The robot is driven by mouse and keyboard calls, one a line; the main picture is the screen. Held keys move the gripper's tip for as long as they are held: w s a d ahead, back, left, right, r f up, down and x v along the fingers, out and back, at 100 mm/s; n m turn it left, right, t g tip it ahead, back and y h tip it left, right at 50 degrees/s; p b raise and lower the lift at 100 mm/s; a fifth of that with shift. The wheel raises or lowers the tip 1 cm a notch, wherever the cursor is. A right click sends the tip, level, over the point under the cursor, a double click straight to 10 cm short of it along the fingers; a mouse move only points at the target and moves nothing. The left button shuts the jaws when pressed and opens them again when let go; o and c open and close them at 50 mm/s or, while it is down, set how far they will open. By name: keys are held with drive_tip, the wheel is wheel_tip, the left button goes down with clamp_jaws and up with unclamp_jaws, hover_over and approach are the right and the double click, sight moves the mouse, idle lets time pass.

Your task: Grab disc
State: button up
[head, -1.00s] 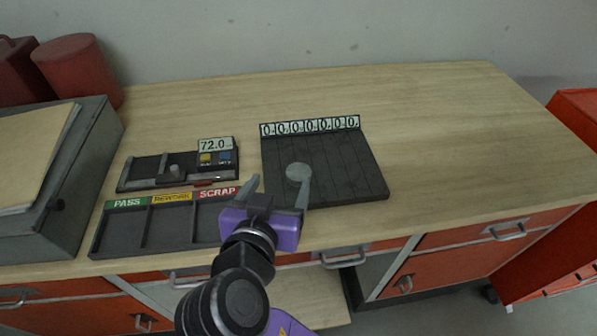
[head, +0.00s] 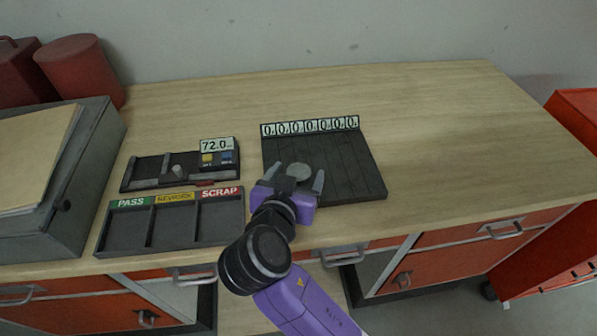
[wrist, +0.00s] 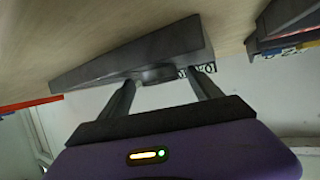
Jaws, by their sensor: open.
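The grey round disc (head: 299,171) sits on the dark slatted board (head: 350,165) that has a row of number labels along its back edge. My gripper (head: 297,181) is open, with its two fingers on either side of the disc in the head view. In the wrist view the disc (wrist: 157,75) shows edge-on against the board (wrist: 120,65), between and beyond the fingertips of my gripper (wrist: 163,82). I cannot tell whether a finger touches it.
A sorting tray (head: 175,247) labelled PASS, REWORK and SCRAP lies left of my gripper. Behind it is a gauge (head: 150,183) with a display reading 72.0. A grey box (head: 85,190) stands far left. The bench (head: 440,130) is clear on the right.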

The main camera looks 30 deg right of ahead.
drive_tip(key=shift+r, duration=0.1)
clamp_jaws()
